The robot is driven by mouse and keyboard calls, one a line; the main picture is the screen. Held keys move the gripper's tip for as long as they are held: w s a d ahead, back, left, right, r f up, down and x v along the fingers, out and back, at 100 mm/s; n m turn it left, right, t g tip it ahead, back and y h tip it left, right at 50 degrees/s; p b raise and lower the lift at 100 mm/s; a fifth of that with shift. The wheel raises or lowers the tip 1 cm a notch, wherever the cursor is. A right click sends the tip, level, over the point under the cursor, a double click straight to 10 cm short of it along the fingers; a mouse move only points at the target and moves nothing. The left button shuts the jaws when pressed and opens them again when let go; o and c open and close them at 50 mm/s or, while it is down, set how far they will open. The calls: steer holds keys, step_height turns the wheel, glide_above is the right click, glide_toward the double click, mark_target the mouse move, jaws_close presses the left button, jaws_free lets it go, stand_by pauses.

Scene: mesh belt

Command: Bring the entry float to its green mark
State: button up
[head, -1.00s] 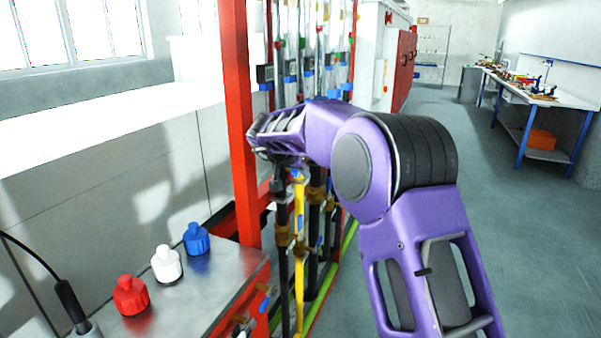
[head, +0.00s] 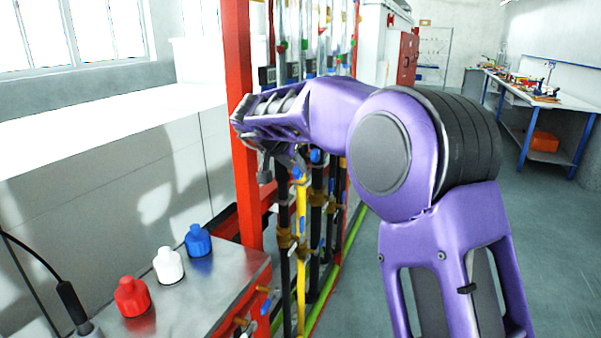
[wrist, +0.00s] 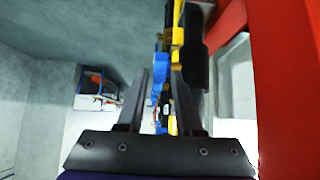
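Several clear upright flow tubes (head: 307,42) stand on the red-framed rack in the head view, with small red and green spots on them. I cannot tell which tube is the entry one or where its float and green mark sit. My gripper (wrist: 160,95) shows two dark fingers spread apart in the wrist view. A blue valve handle (wrist: 158,88) on yellow fittings shows between and beyond the fingertips; I cannot tell if they touch it. In the head view my purple wrist is at the rack below the tubes and hides part of them.
A red upright post (head: 238,120) stands close to my wrist. A yellow pipe (head: 301,215) and black pipes run below. A metal bench (head: 190,300) holds red, white and blue bottles (head: 198,240). Open floor lies to the right.

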steer(key=v, duration=1)
steer(key=shift+s, duration=0.15)
steer(key=shift+r, duration=0.15)
